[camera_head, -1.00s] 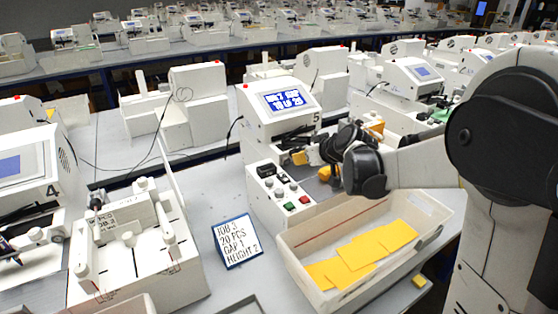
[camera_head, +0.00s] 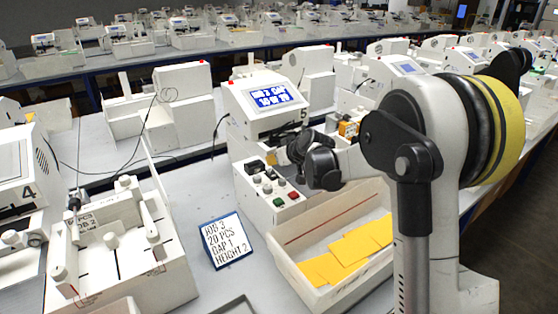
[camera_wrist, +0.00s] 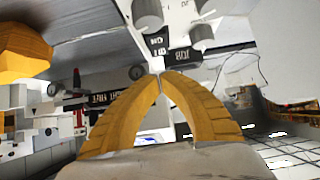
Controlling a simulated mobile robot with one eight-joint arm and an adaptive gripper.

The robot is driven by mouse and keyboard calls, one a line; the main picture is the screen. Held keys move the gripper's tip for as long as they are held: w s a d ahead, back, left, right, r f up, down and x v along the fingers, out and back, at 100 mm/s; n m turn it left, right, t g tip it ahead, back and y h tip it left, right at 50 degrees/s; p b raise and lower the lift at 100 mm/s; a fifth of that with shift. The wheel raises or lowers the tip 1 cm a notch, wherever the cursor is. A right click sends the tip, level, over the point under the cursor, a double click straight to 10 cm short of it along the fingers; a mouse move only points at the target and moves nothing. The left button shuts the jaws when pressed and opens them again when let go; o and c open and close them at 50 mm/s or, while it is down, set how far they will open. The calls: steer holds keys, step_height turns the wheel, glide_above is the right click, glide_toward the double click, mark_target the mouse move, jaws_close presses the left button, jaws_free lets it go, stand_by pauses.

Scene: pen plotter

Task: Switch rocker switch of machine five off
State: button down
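Machine five (camera_head: 262,122) is a white unit marked 5, with a lit blue screen (camera_head: 270,96). Its control panel (camera_head: 262,206) carries a dark rocker-like switch (camera_head: 254,167), grey knobs, a green button (camera_head: 279,202) and a red button (camera_head: 293,194). My gripper (camera_head: 284,158) is just above and right of the panel's back edge, apart from the dark switch as far as I can see. In the wrist view, its yellow fingers (camera_wrist: 160,74) meet at the tips with nothing between them. Grey knobs (camera_wrist: 200,36) show beyond the tips. The switch's position is too small to tell.
A white bin (camera_head: 300,263) with yellow sheets stands in front of the panel. A job card (camera_head: 224,240) stands left of it. Machine four (camera_head: 22,172) and a white fixture (camera_head: 125,255) are at the left. Bare table lies between the fixture and machine five.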

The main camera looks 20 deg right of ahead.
mark_target(272, 170)
steer(key=shift+w+f+b, duration=0.15)
steer(key=shift+f+b, duration=0.25)
steer(key=shift+f, duration=0.95)
steer(key=shift+w+a+f+g+h+p, duration=0.15)
steer(key=shift+w+g+h+p, duration=0.15)
steer(key=shift+g+p, duration=0.65)
steer(key=shift+f, duration=0.3)
steer(key=shift+s, duration=0.25)
steer(key=shift+s+d+r, duration=0.1)
steer(key=shift+s+d, duration=0.15)
steer(key=shift+s, duration=0.35)
